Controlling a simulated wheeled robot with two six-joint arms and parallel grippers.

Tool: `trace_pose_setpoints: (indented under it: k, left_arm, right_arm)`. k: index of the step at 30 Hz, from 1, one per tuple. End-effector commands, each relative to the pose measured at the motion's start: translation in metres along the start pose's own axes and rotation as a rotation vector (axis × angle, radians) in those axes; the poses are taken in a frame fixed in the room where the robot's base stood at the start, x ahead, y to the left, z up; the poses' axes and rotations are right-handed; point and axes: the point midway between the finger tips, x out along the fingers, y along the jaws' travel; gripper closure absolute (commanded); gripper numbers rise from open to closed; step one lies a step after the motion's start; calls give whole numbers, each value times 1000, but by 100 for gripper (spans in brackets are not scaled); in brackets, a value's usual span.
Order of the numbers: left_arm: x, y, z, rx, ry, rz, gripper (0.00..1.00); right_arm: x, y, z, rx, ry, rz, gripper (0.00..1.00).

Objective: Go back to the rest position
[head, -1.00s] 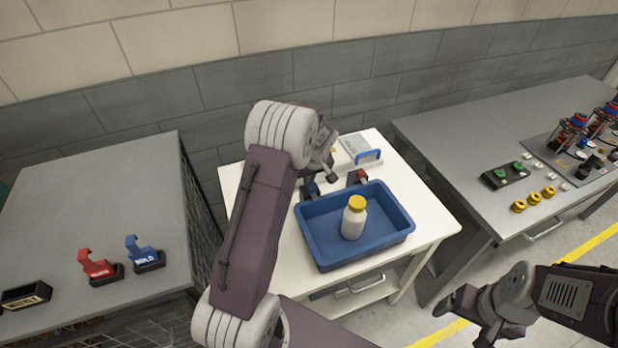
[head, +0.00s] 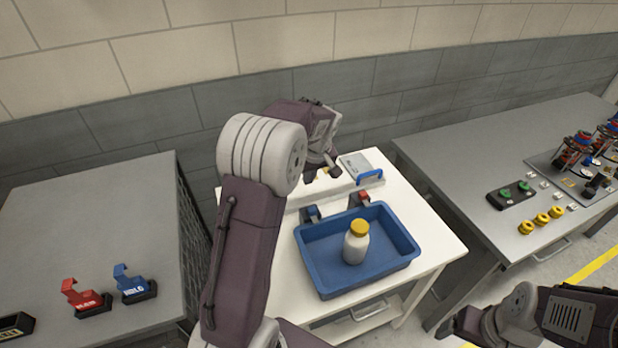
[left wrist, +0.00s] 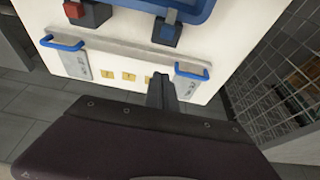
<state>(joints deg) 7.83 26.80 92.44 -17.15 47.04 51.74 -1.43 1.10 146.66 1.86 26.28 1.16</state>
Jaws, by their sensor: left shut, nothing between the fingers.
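My left gripper (head: 334,170) is shut and empty. It hangs over the back of the white table, behind the blue tray, touching nothing that I can make out. In the left wrist view its shut fingers (left wrist: 161,88) point at the table's edge beside the blue handle. My right gripper (head: 458,322) is at the lower right, off the table's front right side. It is partly cut off by the frame and its jaws are unclear.
The blue tray (head: 398,262) on the white table (head: 437,240) holds an upright white bottle (head: 356,247) with a yellow cap. A blue-handled plate (head: 362,168) lies behind. Grey tables stand left (head: 90,215) and right (head: 450,150). Red and blue holders are on the left one.

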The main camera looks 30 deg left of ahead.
Motion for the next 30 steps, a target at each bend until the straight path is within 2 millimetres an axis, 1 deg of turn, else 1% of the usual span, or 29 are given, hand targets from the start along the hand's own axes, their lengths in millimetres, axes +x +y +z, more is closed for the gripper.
trace_pose_setpoints:
  k: [7,8,10,11,12,13,14,15,17,18,20,21,24,25,26,28,30]
  left_arm:
    - [0,2,1,4,1,2,100]
    - [-3,4,1,7,5,7,100]
    - [-19,12,0,18,28,34,100]
    - [-27,12,6,28,31,41,100]
    - [-34,9,23,42,13,44,100]
    - [-37,5,38,52,-6,46,100]
    - [-38,1,54,71,-26,51,100]
    - [-40,-6,76,112,-53,60,100]
    - [-40,-18,111,194,-98,75,100]
    - [-38,-28,136,258,-128,86,100]
    - [-34,-45,172,367,-173,105,100]
    - [-31,-57,195,440,-200,118,100]
    - [-20,-86,239,614,-257,147,100]
    - [-17,-91,247,660,-266,154,100]
    - [-15,-92,250,699,-265,165,100]
    - [-15,-86,246,768,-240,190,100]
    - [-14,-85,245,808,-231,197,100]
  right_arm:
    - [0,0,0,0,0,0,17]
    - [0,0,0,0,0,0,17]
    - [0,0,0,0,0,0,17]
    - [0,0,0,0,0,0,17]
    - [0,0,0,0,0,0,17]
    - [0,0,0,0,0,0,17]
    - [0,0,0,0,0,0,17]
    - [0,0,0,0,0,0,17]
    - [0,0,0,0,0,0,17]
    - [0,0,0,0,0,0,17]
    - [0,0,0,0,0,0,17]
    - [0,0,0,0,0,0,17]
    - [0,0,0,0,0,0,17]
    - [0,0,0,0,0,0,17]
    - [0,0,0,0,0,0,17]
    - [0,0,0,0,0,0,17]
    - [0,0,0,0,0,0,17]
